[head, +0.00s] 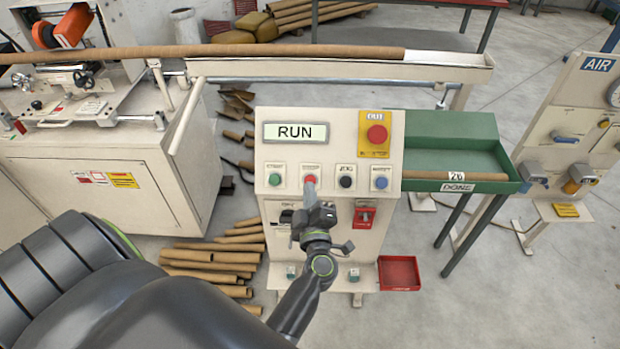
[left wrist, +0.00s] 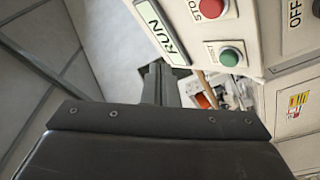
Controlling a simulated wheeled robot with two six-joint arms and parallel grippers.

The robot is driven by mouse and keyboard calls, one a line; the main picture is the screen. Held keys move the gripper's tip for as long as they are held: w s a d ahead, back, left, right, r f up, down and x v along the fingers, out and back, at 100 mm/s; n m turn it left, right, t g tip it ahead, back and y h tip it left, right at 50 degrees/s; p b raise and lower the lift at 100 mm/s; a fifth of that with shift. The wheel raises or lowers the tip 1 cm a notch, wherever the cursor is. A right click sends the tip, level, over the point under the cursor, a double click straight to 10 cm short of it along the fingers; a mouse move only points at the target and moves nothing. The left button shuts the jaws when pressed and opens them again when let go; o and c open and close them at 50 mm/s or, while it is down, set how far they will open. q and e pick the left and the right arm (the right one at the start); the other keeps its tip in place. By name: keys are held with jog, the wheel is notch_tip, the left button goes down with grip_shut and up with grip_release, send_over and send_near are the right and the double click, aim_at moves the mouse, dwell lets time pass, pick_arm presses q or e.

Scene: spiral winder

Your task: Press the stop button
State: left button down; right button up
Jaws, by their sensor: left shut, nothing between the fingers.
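The control panel (head: 330,152) stands in the middle of the head view, and its display (head: 296,132) reads RUN. The red stop button (head: 310,179) is second from the left in the row below, partly covered by my fingertips. My left gripper (head: 311,191) is shut and empty, its tip at the stop button in the head view. I cannot tell whether it touches. In the left wrist view the stop button (left wrist: 212,8) shows at the top, with the green start button (left wrist: 230,57) beside it. The fingers there (left wrist: 158,80) point toward the panel. My right gripper is not in view.
A red emergency button (head: 377,134) on a yellow plate sits at the upper right of the panel. Black (head: 346,182) and blue (head: 381,182) buttons are right of stop. A green tray (head: 455,130) stands at right, a winding machine (head: 95,150) at left.

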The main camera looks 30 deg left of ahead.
pick_arm(q)
jog(key=w+a+f+b, duration=0.3)
jog(key=w+f+b, duration=0.2)
jog(key=shift+w+a+f+b, duration=0.25)
jog(key=shift+w+f+b, duration=0.15)
dwell(1.0)
dwell(1.3)
jog(key=shift+w+a+f, duration=0.2)
jog(key=shift+w+f, duration=0.05)
